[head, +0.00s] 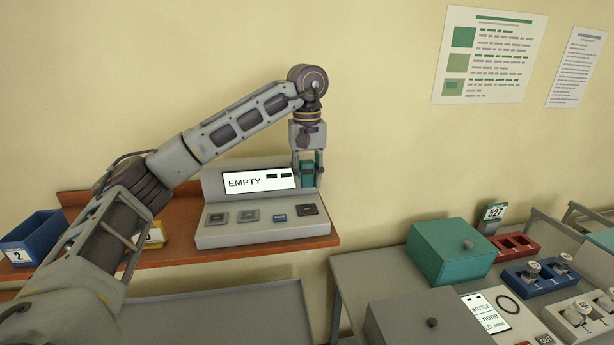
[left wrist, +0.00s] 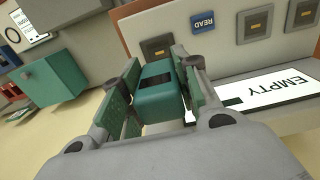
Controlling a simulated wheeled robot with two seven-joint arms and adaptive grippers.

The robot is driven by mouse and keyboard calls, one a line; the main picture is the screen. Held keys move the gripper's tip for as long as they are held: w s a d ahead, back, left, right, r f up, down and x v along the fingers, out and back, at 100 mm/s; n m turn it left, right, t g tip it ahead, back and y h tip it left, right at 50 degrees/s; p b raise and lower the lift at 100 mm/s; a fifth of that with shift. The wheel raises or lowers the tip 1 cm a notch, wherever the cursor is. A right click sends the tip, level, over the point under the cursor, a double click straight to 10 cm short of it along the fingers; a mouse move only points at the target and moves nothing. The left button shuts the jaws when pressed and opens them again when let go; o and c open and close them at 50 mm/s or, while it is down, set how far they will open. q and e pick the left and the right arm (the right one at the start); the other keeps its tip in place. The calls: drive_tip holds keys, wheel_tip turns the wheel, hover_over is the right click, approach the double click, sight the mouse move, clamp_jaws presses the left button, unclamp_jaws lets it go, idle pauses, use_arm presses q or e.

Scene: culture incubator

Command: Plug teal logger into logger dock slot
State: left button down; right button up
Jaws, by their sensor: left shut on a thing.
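The teal logger (head: 307,172) is held between the fingers of my left gripper (head: 307,180), which points down. In the left wrist view the logger (left wrist: 156,98) is a teal block with a dark band, gripped between both finger pads. The grey logger dock (head: 262,234) sits on the brown shelf, with a tilted screen (head: 258,182) reading "EMPTY". Its lower face has square slots, including the right one (head: 308,209), and a blue READ button (head: 280,217). The gripper is above the dock's right end, beside the screen. The logger appears apart from the slots. My right gripper is out of view.
A blue bin (head: 34,240) marked 2 and a yellow bin (head: 154,238) stand on the shelf at left. To the right, a grey bench holds a teal box (head: 452,252), a grey box (head: 418,318) and racks. The wall above is clear apart from posters.

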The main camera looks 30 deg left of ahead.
sight(307, 209)
use_arm(q)
drive_tip(key=shift+f, duration=0.2)
drive_tip(key=shift+f+b, duration=1.15)
drive_tip(key=shift+b, duration=0.1)
drive_tip(key=shift+f+b, duration=0.9)
drive_tip(key=shift+f, duration=0.3)
drive_tip(key=shift+f+b, duration=0.3)
drive_tip(key=shift+f, duration=0.05)
drive_tip(key=shift+p, duration=0.35)
idle(0.9)
drive_tip(key=shift+f, duration=0.15)
idle(0.3)
drive_tip(key=shift+f+b, duration=0.3)
drive_tip(key=shift+f, duration=0.1)
idle(0.3)
